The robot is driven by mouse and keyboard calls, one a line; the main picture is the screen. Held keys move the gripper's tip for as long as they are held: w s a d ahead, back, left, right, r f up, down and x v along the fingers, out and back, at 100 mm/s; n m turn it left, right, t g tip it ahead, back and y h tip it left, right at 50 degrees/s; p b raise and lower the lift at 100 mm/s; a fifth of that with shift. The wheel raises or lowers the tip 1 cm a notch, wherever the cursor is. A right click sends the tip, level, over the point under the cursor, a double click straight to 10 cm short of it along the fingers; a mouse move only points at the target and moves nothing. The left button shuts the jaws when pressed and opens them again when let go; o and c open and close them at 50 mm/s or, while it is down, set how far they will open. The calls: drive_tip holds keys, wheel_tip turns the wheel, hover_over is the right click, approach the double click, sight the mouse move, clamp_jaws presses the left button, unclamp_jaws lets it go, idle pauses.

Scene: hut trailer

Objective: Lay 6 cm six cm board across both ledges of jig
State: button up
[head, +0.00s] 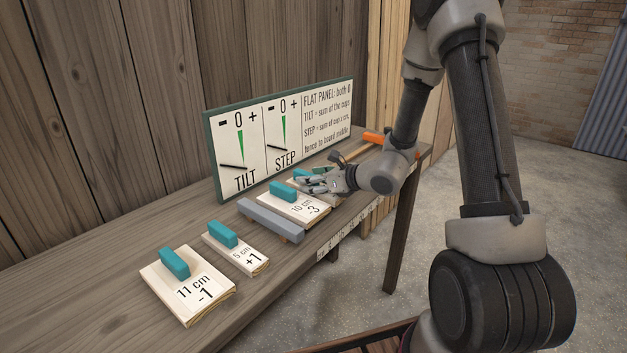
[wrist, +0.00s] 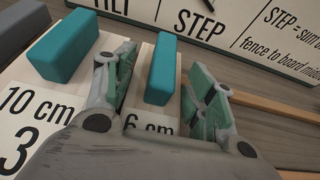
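The 6 cm board (wrist: 150,123) lies on the bench with its teal handle (wrist: 160,70) standing up. My gripper (wrist: 161,66) is open, with one finger on each side of that handle; small gaps seem to show between pads and handle. In the head view my gripper (head: 322,181) is low over the bench and hides most of this board. Pale wooden strips (wrist: 255,104) lie to the right of the gripper in the wrist view. They may be the jig's ledges, but I cannot tell.
The 10 cm board (head: 296,206) lies just left of my gripper. A grey bar (head: 270,220) lies beside it. The 5 cm board (head: 236,252) and 11 cm board (head: 188,287) are nearer. A TILT/STEP panel (head: 280,135) stands behind. An orange piece (head: 373,137) lies at the far end.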

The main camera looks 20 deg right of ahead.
drive_tip(key=shift+r, duration=0.1)
drive_tip(key=shift+s+d+r, duration=0.1)
drive_tip(key=shift+d+r, duration=0.05)
drive_tip(key=v, duration=1.2)
drive_tip(key=s+a+r+n+g+y, duration=0.1)
drive_tip(key=s+a+r+n+g, duration=0.2)
drive_tip(key=s+n, duration=0.4)
drive_tip(key=s+a+r+n+g+y, duration=0.1)
drive_tip(key=s+a+r+n+g, duration=0.2)
drive_tip(key=s+n, duration=0.45)
drive_tip(key=s+d+r+n+h, duration=0.3)
drive_tip(key=s+d+n+h, duration=0.2)
drive_tip(key=d+n, duration=0.2)
drive_tip(key=s+d+r+n+h, duration=0.4)
drive_tip(key=s+d+n, duration=0.1)
drive_tip(key=d+n, duration=0.2)
drive_tip(key=shift+s+r+h, duration=0.15)
drive_tip(key=shift+s+h, duration=0.05)
drive_tip(key=shift+h, duration=0.2)
drive_tip(key=shift+d+g, duration=0.1)
drive_tip(key=shift+g, duration=0.2)
